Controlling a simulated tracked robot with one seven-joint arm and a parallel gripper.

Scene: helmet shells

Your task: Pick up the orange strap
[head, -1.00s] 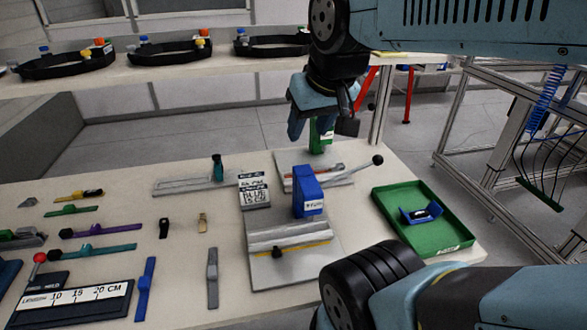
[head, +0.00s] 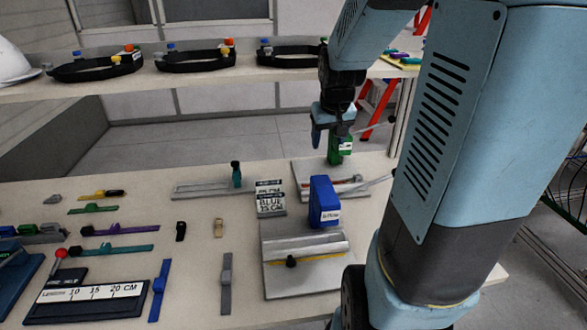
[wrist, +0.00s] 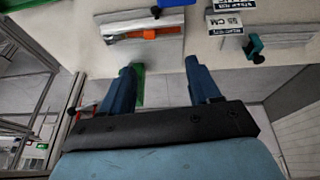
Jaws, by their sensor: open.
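The orange strap (wrist: 149,34) lies on a pale metal fixture plate (wrist: 118,49) in the wrist view, near the top of the picture. In the head view the same fixture (head: 301,178) stands at the far edge of the table, where the strap is small and hard to make out. My gripper (wrist: 163,76) is open and empty, its two blue fingers apart and short of the plate in the wrist view. In the head view my gripper (head: 331,136) hangs over the far table edge, above and behind the fixture.
A blue block (head: 323,203) and a label stand (head: 269,198) are in front. Another metal fixture (head: 205,189) is to the left. A shelf (head: 210,77) with black headbands is behind.

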